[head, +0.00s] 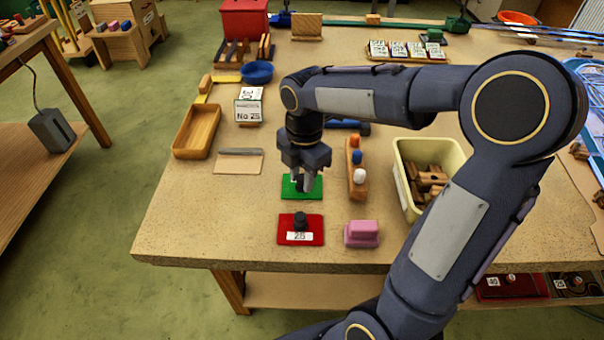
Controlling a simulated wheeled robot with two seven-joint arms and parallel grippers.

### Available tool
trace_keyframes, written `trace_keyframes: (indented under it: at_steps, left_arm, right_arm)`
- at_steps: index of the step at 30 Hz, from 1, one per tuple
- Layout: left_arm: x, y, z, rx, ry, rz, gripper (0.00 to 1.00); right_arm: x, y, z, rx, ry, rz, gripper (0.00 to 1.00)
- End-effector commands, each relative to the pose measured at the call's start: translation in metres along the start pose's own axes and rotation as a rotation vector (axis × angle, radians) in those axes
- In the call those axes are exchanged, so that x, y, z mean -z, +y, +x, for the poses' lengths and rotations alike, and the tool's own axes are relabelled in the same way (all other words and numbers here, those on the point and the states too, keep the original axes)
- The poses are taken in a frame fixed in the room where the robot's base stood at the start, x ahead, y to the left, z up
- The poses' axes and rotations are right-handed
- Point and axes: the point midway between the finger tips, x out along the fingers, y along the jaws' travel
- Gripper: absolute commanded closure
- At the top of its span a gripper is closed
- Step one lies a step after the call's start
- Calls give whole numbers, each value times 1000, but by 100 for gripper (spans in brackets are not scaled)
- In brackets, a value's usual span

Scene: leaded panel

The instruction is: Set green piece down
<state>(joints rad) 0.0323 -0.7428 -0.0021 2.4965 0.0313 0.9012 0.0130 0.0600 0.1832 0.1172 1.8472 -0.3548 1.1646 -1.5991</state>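The green piece (315,188) is a flat green plate with a dark knob. It lies level at or just above the table, behind the red piece (285,235); I cannot tell whether it touches the table. My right gripper (303,187) points down over its middle, with its fingers closed about the knob and partly hiding it. The red piece is a flat plate with a black knob and a white label reading 25. My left gripper is not in view.
A pink block (361,234) sits to the right of the red piece. A wooden block with coloured knobs (357,190) stands close to the right of the green piece. A cream bin (405,200) holds wooden pieces. The table (200,225) is bare at front left.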

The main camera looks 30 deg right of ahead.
Motion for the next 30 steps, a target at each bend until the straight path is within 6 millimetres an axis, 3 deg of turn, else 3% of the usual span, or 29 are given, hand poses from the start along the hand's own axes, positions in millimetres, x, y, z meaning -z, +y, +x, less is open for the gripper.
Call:
trace_keyframes:
  at_steps: [3, 14, 30]
  left_arm:
    - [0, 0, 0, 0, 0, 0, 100]
    - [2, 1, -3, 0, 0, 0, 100]
    - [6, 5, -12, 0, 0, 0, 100]
  right_arm:
    - [0, 0, 0, 0, 0, 0, 56]
    - [0, 0, -7, -1, 0, 0, 56]
    - [0, 1, -108, -4, -1, 0, 56]
